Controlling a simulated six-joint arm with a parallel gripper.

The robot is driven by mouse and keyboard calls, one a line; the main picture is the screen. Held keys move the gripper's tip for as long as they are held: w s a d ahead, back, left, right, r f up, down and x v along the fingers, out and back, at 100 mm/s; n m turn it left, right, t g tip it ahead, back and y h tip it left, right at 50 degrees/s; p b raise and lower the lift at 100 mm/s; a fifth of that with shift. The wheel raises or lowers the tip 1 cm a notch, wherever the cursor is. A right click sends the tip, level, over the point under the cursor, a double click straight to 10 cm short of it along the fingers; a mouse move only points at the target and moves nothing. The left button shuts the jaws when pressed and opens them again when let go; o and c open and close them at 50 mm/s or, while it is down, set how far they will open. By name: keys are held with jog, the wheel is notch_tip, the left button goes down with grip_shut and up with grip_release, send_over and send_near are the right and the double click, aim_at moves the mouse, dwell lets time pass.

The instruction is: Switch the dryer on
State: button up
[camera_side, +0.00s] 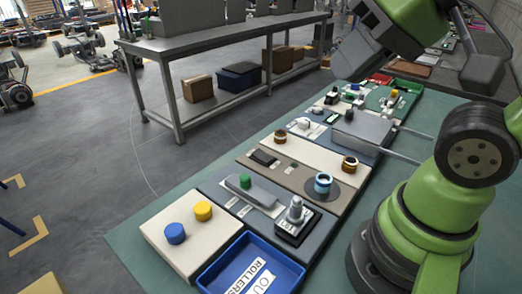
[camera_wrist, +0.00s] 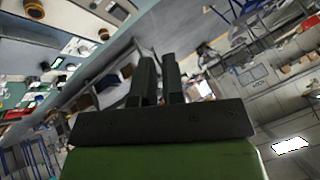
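A long row of control panels stands on the green bench in the side view; I cannot tell which part is the dryer's. The nearer grey panel (camera_side: 265,221) carries a switch with an upright silver knob (camera_side: 296,208) on a dark box and a green button (camera_side: 245,182) on a grey bar. Panel labels are too small to read.
Blue (camera_side: 175,233) and yellow (camera_side: 203,210) knobs stand on a cream panel in front. A blue labelled tray (camera_side: 222,270) lies beside it. Brown-ringed and light-blue (camera_side: 323,183) knobs are further back. A grey box (camera_side: 362,130) with rods stands beyond. A metal table (camera_side: 225,38) is behind.

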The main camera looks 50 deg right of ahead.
jog(key=w+m, duration=0.1)
jog(key=w, duration=0.1)
jog(key=w+d+m+g, duration=0.1)
jog(key=w+m, duration=0.1)
jog(key=w, duration=0.1)
jog(key=shift+d+h, duration=0.2)
jog(key=shift+h, duration=0.1)
grip_shut()
jog(key=m+g+h, duration=0.1)
jog(key=m+g, duration=0.4)
jog(key=m, duration=0.6)
send_over(257, 151)
jog(key=s, duration=0.2)
notch_tip(257, 151, down, 13)
jog(key=shift+s+r, duration=0.2)
jog(key=f, duration=0.4)
jog(key=w+f, duration=0.1)
jog(key=f, duration=0.4)
jog(key=w+f, duration=0.1)
jog(key=f, duration=0.4)
